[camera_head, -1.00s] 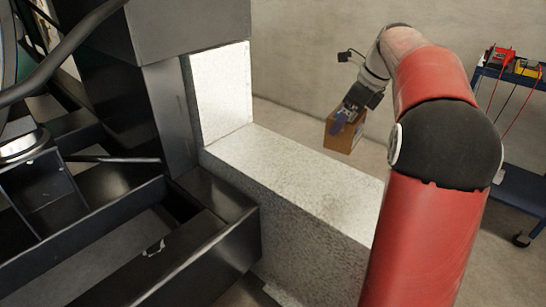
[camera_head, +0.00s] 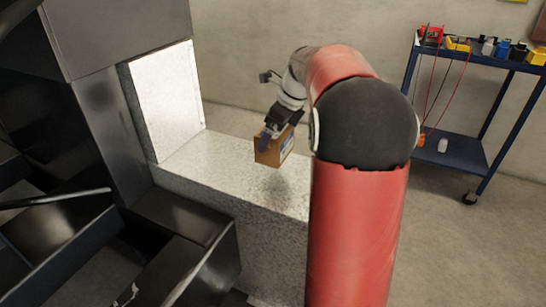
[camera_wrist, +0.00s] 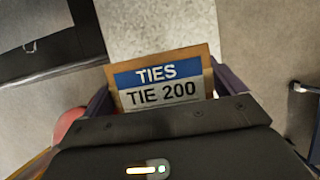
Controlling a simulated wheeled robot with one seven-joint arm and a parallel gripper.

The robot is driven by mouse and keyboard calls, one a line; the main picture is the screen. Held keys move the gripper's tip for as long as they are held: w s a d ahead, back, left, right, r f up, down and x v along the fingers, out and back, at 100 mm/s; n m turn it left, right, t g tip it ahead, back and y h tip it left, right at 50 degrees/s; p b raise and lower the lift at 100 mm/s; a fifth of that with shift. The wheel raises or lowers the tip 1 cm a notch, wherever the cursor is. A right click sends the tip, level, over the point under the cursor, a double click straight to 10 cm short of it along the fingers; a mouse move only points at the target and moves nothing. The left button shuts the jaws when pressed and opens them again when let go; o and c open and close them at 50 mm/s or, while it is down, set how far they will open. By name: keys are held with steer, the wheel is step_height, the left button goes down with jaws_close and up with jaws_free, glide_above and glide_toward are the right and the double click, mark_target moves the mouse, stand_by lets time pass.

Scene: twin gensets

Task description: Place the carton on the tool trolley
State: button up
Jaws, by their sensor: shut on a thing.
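The carton (camera_head: 273,148) is a small brown box held in the air in front of the wall, above the pale concrete block. In the wrist view its label (camera_wrist: 162,84) reads "TIES TIE 200" on blue and white. My gripper (camera_head: 266,137) is shut on the carton, with one finger on each side of it in the wrist view (camera_wrist: 160,100). The tool trolley (camera_head: 452,151) is a dark blue two-shelf cart at the right, apart from the carton. Its near leg and caster show at the lower right of the shelf.
The trolley's top holds a red item (camera_head: 431,36), a yellow item (camera_head: 458,44) and several other small things. A white cup-like item (camera_head: 442,145) stands on its lower shelf. Black genset framing (camera_head: 60,240) fills the left. The concrete block (camera_head: 250,187) lies below the carton. Floor before the trolley is clear.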

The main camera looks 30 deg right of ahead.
steer(key=shift+f+b, duration=0.3)
steer(key=shift+f, duration=3.15)
steer(key=shift+f, duration=0.15)
steer(key=o, duration=0.7)
